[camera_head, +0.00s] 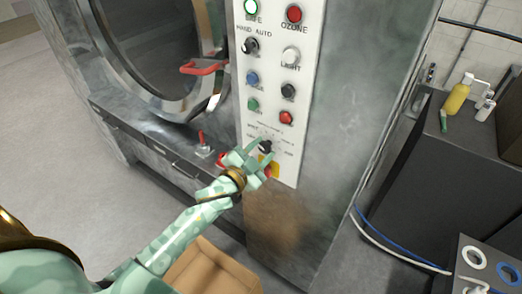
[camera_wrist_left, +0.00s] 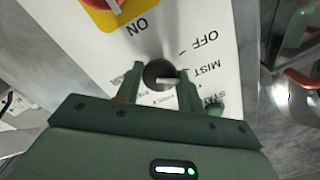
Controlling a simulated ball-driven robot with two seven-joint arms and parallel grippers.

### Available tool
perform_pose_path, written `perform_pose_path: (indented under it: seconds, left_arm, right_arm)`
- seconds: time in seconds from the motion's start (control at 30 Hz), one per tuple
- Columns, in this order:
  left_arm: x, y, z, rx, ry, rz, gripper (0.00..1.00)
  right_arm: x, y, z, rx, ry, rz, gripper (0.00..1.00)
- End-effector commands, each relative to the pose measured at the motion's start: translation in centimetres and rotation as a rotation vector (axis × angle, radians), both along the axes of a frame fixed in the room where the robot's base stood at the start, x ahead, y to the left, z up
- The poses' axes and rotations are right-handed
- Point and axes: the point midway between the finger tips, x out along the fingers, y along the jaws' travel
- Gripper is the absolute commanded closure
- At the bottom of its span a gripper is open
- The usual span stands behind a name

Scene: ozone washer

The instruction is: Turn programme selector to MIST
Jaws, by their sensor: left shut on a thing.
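The programme selector is a dark round knob (camera_wrist_left: 154,70) with a pale pointer bar, low on the white control panel. In the left wrist view the bar lies nearly level, its right end towards the MIST side; I cannot tell whether it lines up exactly. OFF, MIST and a partly hidden label starting "ST" are printed to its right. My left gripper (camera_wrist_left: 160,90) is shut on the knob, one finger on each side. My right gripper is not in view.
A red knob on a yellow plate (camera_wrist_left: 97,15) sits close beside the selector. Buttons and switches fill the panel (camera_head: 270,75) above. A round door with a red handle (camera_head: 204,68) is to the left. A cardboard box (camera_head: 213,270) stands below; a dark cabinet (camera_head: 440,160) stands right.

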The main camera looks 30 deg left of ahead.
Motion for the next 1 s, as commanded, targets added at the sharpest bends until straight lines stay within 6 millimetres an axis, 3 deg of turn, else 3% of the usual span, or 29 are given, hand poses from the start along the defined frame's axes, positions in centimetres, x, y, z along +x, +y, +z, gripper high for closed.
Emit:
perform_pose_path:
  seconds: [0.13, 0.17, 0.23, 0.53, 0.67, 1.0]
  left_arm:
    - [0.0, 0.0, 0.0, -0.001, -0.001, -0.001, 0.85]
    - [0.0, 0.0, 0.0, -0.001, -0.001, -0.001, 0.59]
    - [0.0, 0.0, 0.0, -0.002, 0.000, -0.001, 0.41]
    - [-0.1, 0.0, 0.0, -0.002, 0.000, 0.000, 0.41]
    - [-1.3, 0.2, -0.1, -0.002, 0.002, 0.000, 0.41]
    - [-10.0, 1.3, -0.3, -0.002, 0.005, 0.000, 0.41]
  right_arm:
    - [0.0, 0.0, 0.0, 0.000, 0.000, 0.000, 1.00]
    - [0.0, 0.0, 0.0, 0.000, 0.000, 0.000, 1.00]
    - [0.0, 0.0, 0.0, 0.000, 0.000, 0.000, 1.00]
    - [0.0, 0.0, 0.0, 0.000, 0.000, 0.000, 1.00]
    - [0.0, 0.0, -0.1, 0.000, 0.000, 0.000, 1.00]
    - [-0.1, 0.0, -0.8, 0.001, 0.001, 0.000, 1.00]
